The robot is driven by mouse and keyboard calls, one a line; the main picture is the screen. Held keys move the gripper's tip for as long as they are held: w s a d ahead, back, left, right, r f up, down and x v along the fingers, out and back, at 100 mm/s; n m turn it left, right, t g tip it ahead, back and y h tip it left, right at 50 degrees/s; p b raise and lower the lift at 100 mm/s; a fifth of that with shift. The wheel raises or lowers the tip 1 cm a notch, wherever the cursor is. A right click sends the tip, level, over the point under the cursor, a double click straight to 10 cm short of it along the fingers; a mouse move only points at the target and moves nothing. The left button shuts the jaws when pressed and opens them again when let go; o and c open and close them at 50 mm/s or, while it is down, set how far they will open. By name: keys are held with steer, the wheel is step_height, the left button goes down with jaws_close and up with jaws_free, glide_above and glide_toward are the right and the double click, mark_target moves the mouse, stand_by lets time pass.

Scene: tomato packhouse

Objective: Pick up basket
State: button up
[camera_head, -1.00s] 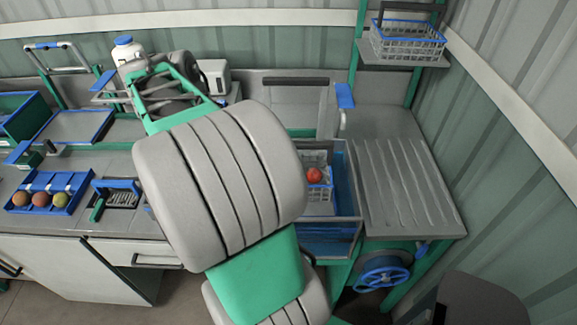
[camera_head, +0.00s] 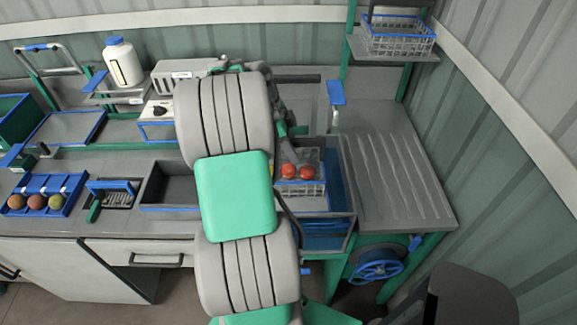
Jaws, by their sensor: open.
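A small wire basket with a blue rim (camera_head: 300,189) sits in the sink basin (camera_head: 349,190), with two red tomatoes (camera_head: 307,172) in view in it. A second wire basket with a blue rim and dark handle (camera_head: 398,40) stands on the upper right shelf. My gripper (camera_head: 295,156) is open, just above and behind the tomatoes in the sink basket. My arm hides part of the gripper and the left side of the basin. I cannot tell whether the fingers touch the basket.
A ridged drainboard (camera_head: 395,180) to the right of the sink is clear. A white bottle (camera_head: 123,62), a grey box device (camera_head: 187,70) and a blue tray of round fruit (camera_head: 47,196) stand to the left. A corrugated wall closes the right side.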

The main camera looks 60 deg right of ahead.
steer(key=shift+f+b, duration=0.25)
steer(key=shift+b, duration=0.1)
steer(key=shift+c, duration=0.5)
jaws_close()
steer(key=shift+r, duration=0.1)
stand_by(1.1)
